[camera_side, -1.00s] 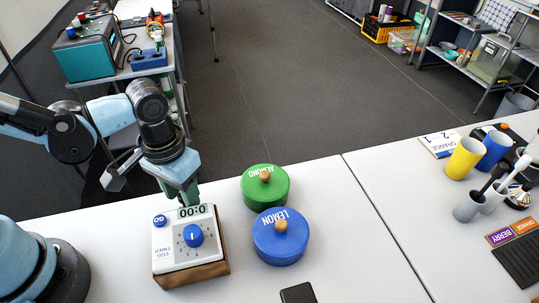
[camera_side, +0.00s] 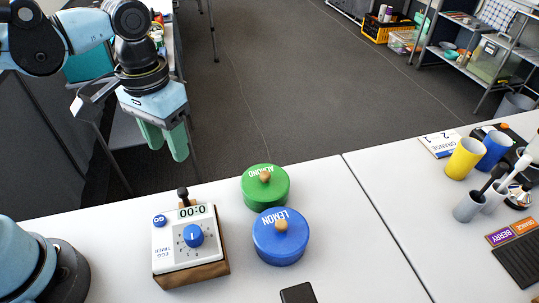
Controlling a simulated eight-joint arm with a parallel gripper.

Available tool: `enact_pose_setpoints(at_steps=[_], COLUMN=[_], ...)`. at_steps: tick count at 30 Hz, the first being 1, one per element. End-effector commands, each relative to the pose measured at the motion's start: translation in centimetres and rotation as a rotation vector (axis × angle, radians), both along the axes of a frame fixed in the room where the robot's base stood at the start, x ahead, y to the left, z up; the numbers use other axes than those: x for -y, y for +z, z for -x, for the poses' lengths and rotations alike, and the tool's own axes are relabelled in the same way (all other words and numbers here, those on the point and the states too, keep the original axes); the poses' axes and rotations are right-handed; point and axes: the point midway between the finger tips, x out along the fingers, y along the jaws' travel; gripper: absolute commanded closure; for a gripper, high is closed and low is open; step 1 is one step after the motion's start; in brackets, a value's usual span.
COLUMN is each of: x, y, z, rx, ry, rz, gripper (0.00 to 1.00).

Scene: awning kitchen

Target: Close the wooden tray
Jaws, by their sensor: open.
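The egg timer (camera_side: 182,241) is a white box with a blue dial, a GO button and a display reading 0:00. Brown wood (camera_side: 192,277) shows under its front and right sides. A small wooden piece with a black knob (camera_side: 183,196) shows at its back edge; most of this wood is hidden by the timer, so I cannot tell how far the tray stands out. My gripper (camera_side: 164,149) is above and behind the knob, clear of it, with its two green fingers apart and nothing between them.
A green ALMOND tin (camera_side: 254,190) and a blue LEMON tin (camera_side: 267,245) stand right of the timer. A dark flat object (camera_side: 298,293) lies at the front. Yellow (camera_side: 465,160) and blue cups stand far right. Bare tabletop lies between.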

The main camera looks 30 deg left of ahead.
Motion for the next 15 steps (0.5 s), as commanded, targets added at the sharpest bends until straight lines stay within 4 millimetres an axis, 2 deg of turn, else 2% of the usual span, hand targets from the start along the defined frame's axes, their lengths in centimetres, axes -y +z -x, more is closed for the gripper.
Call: enact_pose_setpoints(at_steps=[4, 15], x=[0.0, 6.6], y=[2.3, 2.1], z=[0.1, -2.0], rx=[0.0, 0.0], ry=[0.0, -0.109], rz=[0.0, 0.0], gripper=[0.52, 0.52])
